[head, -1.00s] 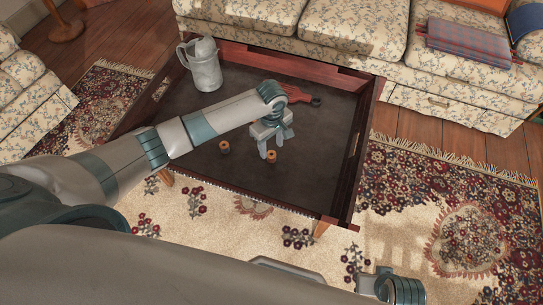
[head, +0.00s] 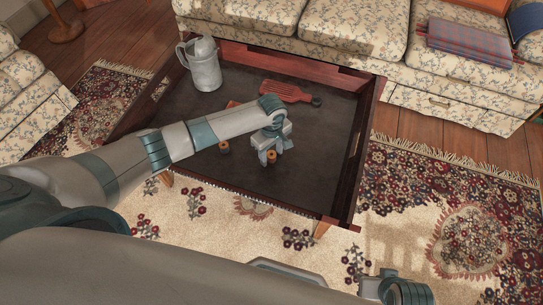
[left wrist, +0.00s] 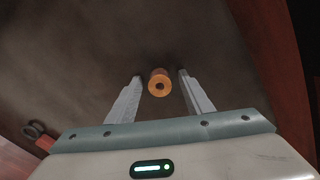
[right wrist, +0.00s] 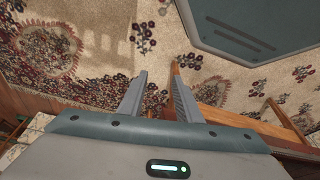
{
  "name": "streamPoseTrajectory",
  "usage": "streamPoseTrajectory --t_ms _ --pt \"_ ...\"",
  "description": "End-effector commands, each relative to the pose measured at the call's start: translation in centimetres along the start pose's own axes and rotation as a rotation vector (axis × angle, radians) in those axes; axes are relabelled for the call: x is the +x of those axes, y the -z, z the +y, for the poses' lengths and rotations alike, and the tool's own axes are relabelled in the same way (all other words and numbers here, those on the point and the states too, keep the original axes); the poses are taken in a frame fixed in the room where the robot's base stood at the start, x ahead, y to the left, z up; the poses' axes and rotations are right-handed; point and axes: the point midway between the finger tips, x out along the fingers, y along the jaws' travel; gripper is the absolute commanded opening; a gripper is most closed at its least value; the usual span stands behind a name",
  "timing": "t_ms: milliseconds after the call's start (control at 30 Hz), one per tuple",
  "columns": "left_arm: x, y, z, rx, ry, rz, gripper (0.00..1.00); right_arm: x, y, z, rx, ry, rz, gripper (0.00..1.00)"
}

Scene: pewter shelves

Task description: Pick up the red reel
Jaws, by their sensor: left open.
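A small reel (head: 271,156) with an orange-brown end stands on the dark tray table (head: 330,160). In the left wrist view the reel (left wrist: 159,84) shows an orange end with a dark hole and a reddish-brown side. My left gripper (head: 272,158) is open over it, with one finger (left wrist: 160,76) on each side and gaps between. A second, similar reel (head: 224,147) stands to the left; its thread colour is too small to tell.
A grey jug (head: 204,68) stands at the table's back left. A red paddle-like thing (head: 285,92) lies near the back. A raised wooden rim (head: 350,150) surrounds the tabletop. My left arm hides part of the table. Sofas stand behind and left.

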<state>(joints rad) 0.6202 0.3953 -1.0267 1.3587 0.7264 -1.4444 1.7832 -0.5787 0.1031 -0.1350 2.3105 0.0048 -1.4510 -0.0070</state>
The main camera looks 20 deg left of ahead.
Motion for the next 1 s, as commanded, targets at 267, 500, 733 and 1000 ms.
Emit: streamPoseTrajectory --t_ms 267,500,733,1000 --pt "0.0 0.0 0.0 0.000 0.000 0.000 0.03 0.0 0.0 0.0 0.000 0.000 0.000 0.31" --pt "-0.1 0.0 0.0 0.000 0.000 0.000 0.03 0.0 0.0 0.0 0.000 0.000 -0.001 0.31" --pt "-1.2 0.0 0.1 0.000 -0.002 -0.001 0.03 0.0 -0.2 0.1 0.000 -0.002 -0.009 0.31" --pt "-4.8 -1.0 -0.5 0.002 -0.001 -0.004 0.03 2.4 0.0 0.3 0.001 -0.005 -0.022 0.31"
